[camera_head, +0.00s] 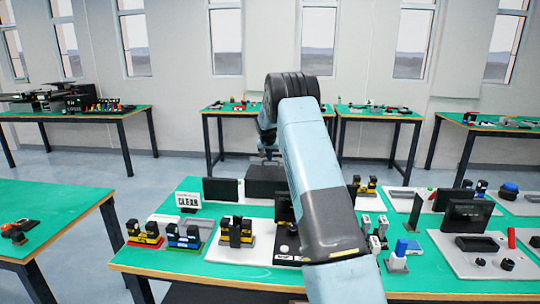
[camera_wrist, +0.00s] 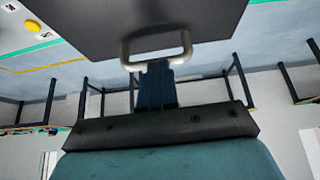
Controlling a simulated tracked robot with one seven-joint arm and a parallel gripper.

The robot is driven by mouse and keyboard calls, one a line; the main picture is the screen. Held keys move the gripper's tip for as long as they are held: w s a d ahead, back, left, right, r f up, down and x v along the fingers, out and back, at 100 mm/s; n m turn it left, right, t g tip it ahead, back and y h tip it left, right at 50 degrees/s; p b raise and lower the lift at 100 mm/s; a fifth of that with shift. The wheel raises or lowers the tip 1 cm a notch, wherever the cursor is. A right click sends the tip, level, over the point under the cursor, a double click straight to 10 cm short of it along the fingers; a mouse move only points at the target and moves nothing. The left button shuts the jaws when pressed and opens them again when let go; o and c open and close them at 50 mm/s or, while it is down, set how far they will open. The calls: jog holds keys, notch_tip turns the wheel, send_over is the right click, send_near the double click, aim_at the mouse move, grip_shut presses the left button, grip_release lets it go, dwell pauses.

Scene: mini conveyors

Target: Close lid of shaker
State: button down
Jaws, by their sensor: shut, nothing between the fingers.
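In the wrist view, a dark flat panel (camera_wrist: 150,18) with a pale loop handle (camera_wrist: 185,50) fills the top middle; it looks like the shaker's lid. My gripper (camera_wrist: 156,68) is shut with nothing between its fingers. Its tips are at the handle's opening in the picture; whether they touch the handle I cannot tell. In the head view, a black box (camera_head: 264,180), likely the shaker, stands at the back of the near green table. My gripper (camera_head: 269,154) shows small and dark above this box, partly behind my arm. The lid's angle is not clear.
The green table (camera_head: 140,262) carries a dark screen (camera_head: 221,190), a white sign (camera_head: 188,200), several yellow-and-black blocks (camera_head: 236,231) and a second screen (camera_head: 466,215) at right. My arm hides part of the table's middle. The left front corner is bare.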

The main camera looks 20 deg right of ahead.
jog(key=shift+f, duration=0.1)
dwell(0.3)
jog(key=shift+s+a+r, duration=0.1)
jog(key=shift+r, duration=0.15)
jog(key=w+d+r+v, duration=0.1)
jog(key=v, duration=1.3)
jog(key=s+a+r+n, duration=0.1)
jog(key=s+a+r, duration=0.5)
jog(key=s+r, duration=0.45)
jog(key=s+a+r+n+y, duration=0.1)
jog(key=s+a+r, duration=0.15)
jog(key=s, duration=0.65)
jog(key=s+a+r+n+y, duration=0.1)
jog(key=s+a, duration=0.3)
jog(key=s, duration=0.5)
jog(key=s+a+f+n, duration=0.1)
jog(key=s+a+f, duration=0.2)
jog(key=s, duration=1.2)
jog(key=s+a+f+n+y, duration=0.1)
jog(key=s+a+f, duration=0.2)
jog(key=s, duration=1.2)
jog(key=shift+a+f+n, duration=0.4)
jog(key=shift+f, duration=0.25)
